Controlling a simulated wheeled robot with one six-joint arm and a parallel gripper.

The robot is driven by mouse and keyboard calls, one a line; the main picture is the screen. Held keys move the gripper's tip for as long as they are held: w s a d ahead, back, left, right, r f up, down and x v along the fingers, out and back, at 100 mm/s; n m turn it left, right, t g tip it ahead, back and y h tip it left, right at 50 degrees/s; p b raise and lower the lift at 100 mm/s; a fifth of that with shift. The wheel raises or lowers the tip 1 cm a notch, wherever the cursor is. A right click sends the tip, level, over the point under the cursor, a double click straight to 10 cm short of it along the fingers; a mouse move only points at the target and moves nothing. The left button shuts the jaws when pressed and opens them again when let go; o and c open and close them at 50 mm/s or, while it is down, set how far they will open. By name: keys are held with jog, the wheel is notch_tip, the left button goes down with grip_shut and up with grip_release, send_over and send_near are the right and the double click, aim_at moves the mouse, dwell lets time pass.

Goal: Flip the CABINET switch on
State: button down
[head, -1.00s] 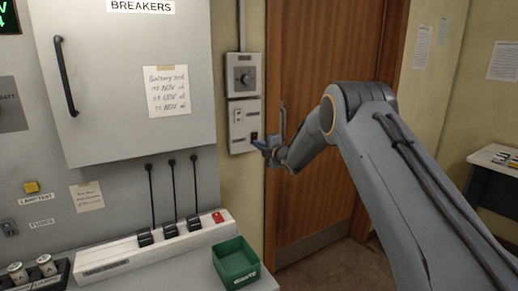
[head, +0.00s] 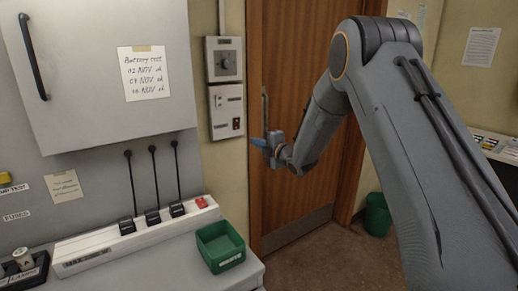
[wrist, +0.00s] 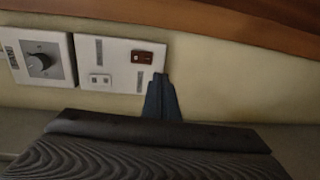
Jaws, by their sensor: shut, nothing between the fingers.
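A pale wall plate (head: 226,110) holds a dark reddish rocker switch (head: 236,123) at its lower right. In the wrist view the rocker (wrist: 142,57) shows on the plate (wrist: 101,58) beside a small white double switch (wrist: 100,80). Labels on the plate are too small to read, so I cannot tell which one says CABINET. My gripper (head: 259,145) is shut and empty, to the right of and slightly below the plate in the head view. In the wrist view its blue fingertips (wrist: 160,82) appear just below right of the rocker, apart from it.
A grey dial plate (head: 224,59) is above the switch plate. The wooden door (head: 290,60) stands right behind my gripper. A grey cabinet (head: 100,115), a green bin (head: 221,247) and a white strip with black levers (head: 135,240) are at the left.

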jog(key=shift+v, duration=1.05)
jog(key=shift+f, duration=0.15)
jog(key=s+d+f+m+g+h, duration=0.2)
jog(key=s+d+f+m+h, duration=0.15)
jog(key=s+d+m, duration=0.4)
jog(key=s+d+f+m+g+h, duration=0.2)
jog(key=s+d+m+h, duration=0.35)
jog(key=s+d, duration=0.2)
jog(key=s+d+f+m+g, duration=0.2)
jog(key=s+m+g, duration=0.2)
jog(key=s, duration=1.2)
jog(key=s+d+f+m+g, duration=0.2)
jog(key=s+m, duration=0.5)
jog(key=s, duration=0.9)
jog(key=f+g, duration=0.1)
jog(key=g, duration=0.1)
jog(key=shift+d+m+g+h, duration=0.3)
jog(key=shift+m+g, duration=0.1)
